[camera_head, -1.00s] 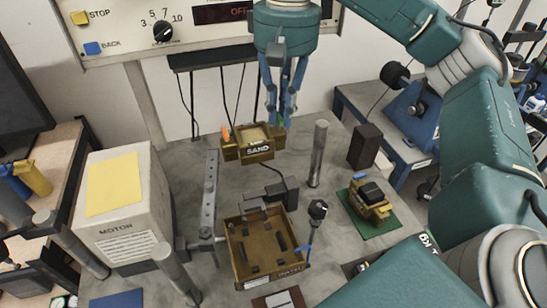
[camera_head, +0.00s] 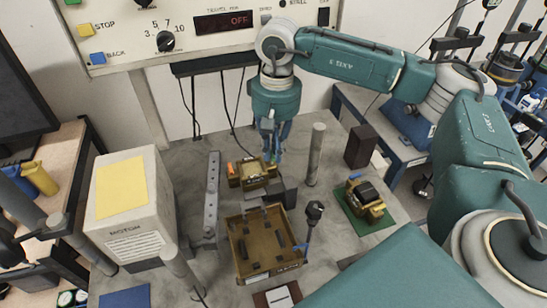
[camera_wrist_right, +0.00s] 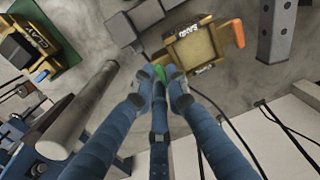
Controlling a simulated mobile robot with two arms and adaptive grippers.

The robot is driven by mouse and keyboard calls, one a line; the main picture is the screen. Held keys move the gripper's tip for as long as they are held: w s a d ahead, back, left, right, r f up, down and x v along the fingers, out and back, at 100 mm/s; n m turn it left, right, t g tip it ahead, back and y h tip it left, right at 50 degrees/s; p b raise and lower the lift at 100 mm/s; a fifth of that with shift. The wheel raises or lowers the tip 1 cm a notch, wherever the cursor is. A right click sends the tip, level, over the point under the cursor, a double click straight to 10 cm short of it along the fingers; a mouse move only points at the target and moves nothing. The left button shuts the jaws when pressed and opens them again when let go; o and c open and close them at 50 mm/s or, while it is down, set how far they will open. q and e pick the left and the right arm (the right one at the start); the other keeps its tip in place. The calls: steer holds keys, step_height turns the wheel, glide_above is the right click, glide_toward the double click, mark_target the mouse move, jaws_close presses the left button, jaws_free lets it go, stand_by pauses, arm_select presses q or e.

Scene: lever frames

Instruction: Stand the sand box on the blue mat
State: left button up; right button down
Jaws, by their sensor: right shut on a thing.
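The sand box (camera_head: 250,174), a small tan box with a SAND label and an orange tab, is low over the grey table behind the brown tray. I cannot tell if it touches the table. It also shows in the wrist view (camera_wrist_right: 192,47). My right gripper (camera_head: 271,158) comes from above and is shut on the box's green tab at its right side; in the wrist view the fingertips (camera_wrist_right: 160,78) meet at this tab. The blue mat (camera_head: 125,298) lies at the front left, partly cut by the frame edge, with nothing seen on it. My left gripper is not in view.
A brown open tray (camera_head: 238,262) stands mid-table. A white motor box (camera_head: 150,215) stands behind the blue mat. A metal rail (camera_head: 211,200) and grey posts (camera_head: 316,155) rise nearby. A clay box (camera_head: 366,200) sits on a green mat (camera_head: 352,216) at right.

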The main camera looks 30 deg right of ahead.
mark_target(274, 164)
steer(key=shift+f+p, duration=0.7)
steer(key=shift+f, duration=1.5)
steer(key=shift+w, duration=0.1)
steer(key=shift+f+b, duration=0.4)
steer(key=shift+b, duration=0.1)
steer(key=shift+f+b, duration=0.3)
steer(key=c, duration=1.7)
jaws_free()
steer(key=shift+c, duration=0.2)
steer(key=shift+r, duration=0.1)
